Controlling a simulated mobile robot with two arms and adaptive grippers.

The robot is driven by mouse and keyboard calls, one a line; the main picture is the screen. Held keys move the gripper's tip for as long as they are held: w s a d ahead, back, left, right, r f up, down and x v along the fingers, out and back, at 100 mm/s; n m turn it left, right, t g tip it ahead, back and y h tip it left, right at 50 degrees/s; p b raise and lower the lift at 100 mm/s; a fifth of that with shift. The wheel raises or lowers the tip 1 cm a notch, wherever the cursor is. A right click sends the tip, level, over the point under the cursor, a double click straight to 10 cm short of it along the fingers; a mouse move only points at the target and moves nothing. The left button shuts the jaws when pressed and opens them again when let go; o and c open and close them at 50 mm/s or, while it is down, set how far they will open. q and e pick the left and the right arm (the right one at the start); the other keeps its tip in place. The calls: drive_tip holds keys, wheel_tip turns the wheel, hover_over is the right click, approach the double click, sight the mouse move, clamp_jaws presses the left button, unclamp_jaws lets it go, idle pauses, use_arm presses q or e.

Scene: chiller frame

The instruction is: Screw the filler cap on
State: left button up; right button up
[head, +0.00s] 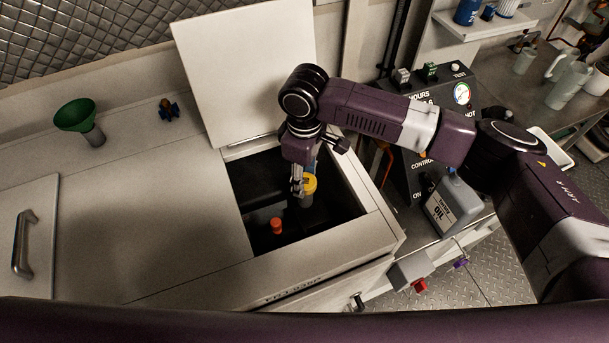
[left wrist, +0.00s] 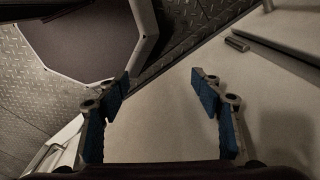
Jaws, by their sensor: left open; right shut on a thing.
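The yellow filler cap (head: 310,184) is in the open bay of the pale cabinet, at the top of a grey filler neck (head: 307,200). My right gripper (head: 300,183) reaches down into the bay and is shut on the cap; its fingers hide part of the cap. I cannot tell whether the cap is seated or just above the neck. My left gripper (left wrist: 160,92) shows in the left wrist view, open and empty, its blue pads apart above a pale surface. It is not visible in the head view.
The raised white lid (head: 250,70) is behind. A green funnel (head: 76,115) stands on the cabinet top at left. An oil can (head: 454,205) and control panel (head: 425,130) are at right.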

drive_tip(key=shift+f+b, duration=0.35)
drive_tip(key=shift+f, duration=0.75)
drive_tip(key=o, duration=1.1)
drive_tip(key=shift+r, duration=0.15)
wheel_tip(320, 180, up, 12)
drive_tip(key=shift+f, duration=0.1)
drive_tip(key=shift+s+f, duration=0.1)
